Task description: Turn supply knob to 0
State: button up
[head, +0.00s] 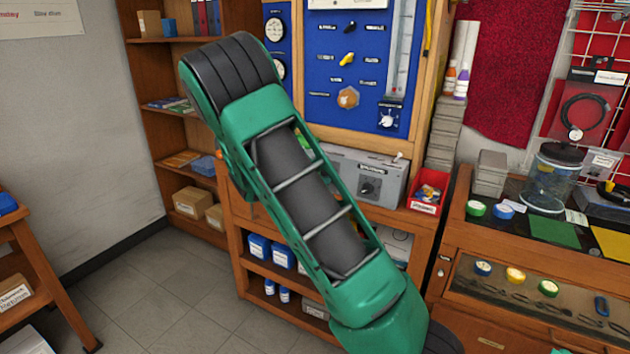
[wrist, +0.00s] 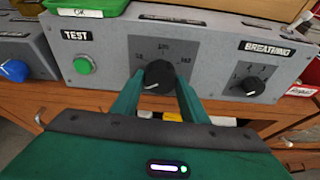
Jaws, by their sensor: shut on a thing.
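In the wrist view, a black round knob (wrist: 159,75) sits on the front of a grey panel box (wrist: 205,58), inside a numbered scale plate with marks at its left, top and right. A white mark shows low on the knob's left side. My gripper (wrist: 158,84) has one green finger on each side of this knob and is shut on it. I cannot read a supply label in either view. In the head view my green arm hides the gripper and the gripped knob; the right part of the grey box (head: 385,172) shows beyond the arm.
A BREATHING knob (wrist: 250,86) is right of my fingers, and a green TEST button (wrist: 84,65) is left. A green tray (wrist: 85,8) rests on top. A blue knob (wrist: 14,71) is on another box. A red bin (head: 430,190) stands right of the box.

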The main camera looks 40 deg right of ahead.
jog(key=o, duration=1.1)
jog(key=shift+w+a+f, duration=0.1)
jog(key=shift+w+a, duration=0.1)
jog(key=shift+s+d, duration=0.1)
jog(key=v, duration=1)
jog(key=shift+s+a, duration=0.1)
jog(key=shift+a, duration=0.25)
jog(key=shift+d, duration=0.1)
